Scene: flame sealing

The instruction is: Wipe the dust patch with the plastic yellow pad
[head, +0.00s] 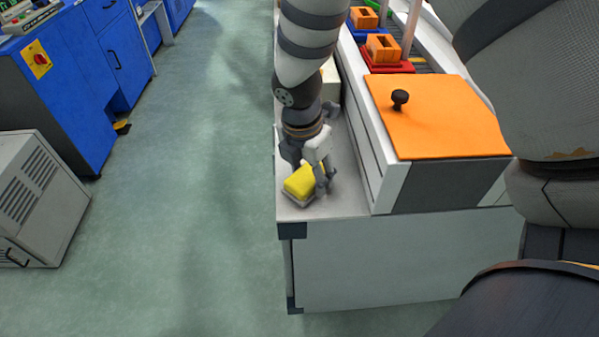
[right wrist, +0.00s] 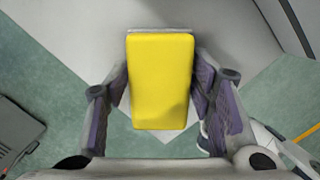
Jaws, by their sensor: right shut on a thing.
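The yellow pad (head: 300,181) is a thick block above the near left corner of the pale bench top (head: 344,206). My right gripper (head: 313,173) is shut on it, and the pad lies across the fingers. In the right wrist view the pad (right wrist: 160,85) fills the space between the two purple-lined fingers. A grey-brown layer shows along its lower edge in the head view. I cannot tell whether the pad touches the bench. I cannot make out a dust patch; the pad and gripper hide part of the surface. My left gripper is not in view.
A machine with an orange cover (head: 445,125) and black knob (head: 400,98) stands right of the pad. Orange blocks (head: 384,48) sit on coloured trays behind. The bench edge is close left of the pad, with open green floor (head: 190,200) beyond.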

